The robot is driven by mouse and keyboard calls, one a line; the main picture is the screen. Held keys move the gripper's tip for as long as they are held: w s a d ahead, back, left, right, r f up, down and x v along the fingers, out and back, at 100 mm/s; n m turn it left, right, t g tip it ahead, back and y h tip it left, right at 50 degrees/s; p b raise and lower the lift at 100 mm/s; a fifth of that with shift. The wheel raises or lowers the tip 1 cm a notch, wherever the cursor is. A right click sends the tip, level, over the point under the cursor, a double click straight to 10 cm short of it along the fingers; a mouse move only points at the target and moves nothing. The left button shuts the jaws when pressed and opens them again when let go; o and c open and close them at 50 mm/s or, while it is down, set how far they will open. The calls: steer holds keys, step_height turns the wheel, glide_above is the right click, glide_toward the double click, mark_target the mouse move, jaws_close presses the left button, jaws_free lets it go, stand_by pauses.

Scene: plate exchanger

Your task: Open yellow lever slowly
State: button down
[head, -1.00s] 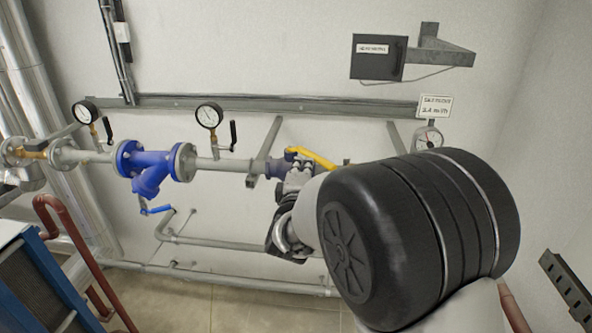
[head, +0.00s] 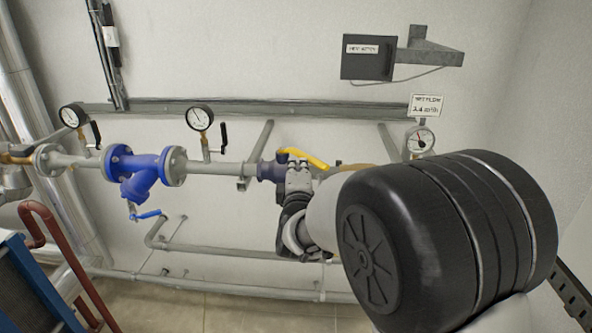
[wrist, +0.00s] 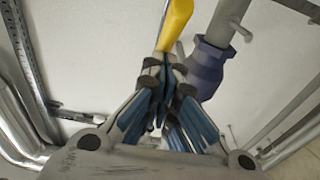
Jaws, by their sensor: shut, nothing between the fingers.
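The yellow lever (head: 305,157) sits on top of a dark blue valve body (head: 269,171) on the grey pipe. It runs to the right and slightly down. My gripper (head: 299,166) is at the lever, just below it in the head view, with its fingers together. In the wrist view the yellow lever (wrist: 175,24) extends up from beyond the shut fingertips (wrist: 163,62), and the dark blue valve body (wrist: 207,68) is to their right. Nothing shows between the fingers. Whether they touch the lever is unclear.
Two pressure gauges (head: 199,118) with small black levers stand on the pipe to the left. A blue strainer (head: 138,174) with a blue handle (head: 147,215) is at left. A flow gauge (head: 419,139) and grey box (head: 368,57) are at right. Lower pipes run behind my gripper.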

mark_target(309, 163)
steer(key=shift+w+d+b, duration=0.1)
steer(key=shift+d+b, duration=0.2)
steer(key=d+n+y+b, duration=0.1)
steer(key=b, duration=0.1)
steer(key=w+d+n+y+b, duration=0.1)
steer(key=y+b, duration=0.1)
steer(key=shift+w+d+f+g, duration=0.1)
steer(key=shift+w+d+g, duration=0.05)
steer(key=shift+g, duration=0.15)
steer(key=w+d+b, duration=0.3)
steer(key=b, duration=0.1)
steer(key=shift+w+d+b, duration=0.25)
steer(key=shift+w+b, duration=0.2)
steer(key=shift+w, duration=0.05)
steer(key=shift+w+d+b, duration=0.2)
steer(key=shift+w+b, duration=0.25)
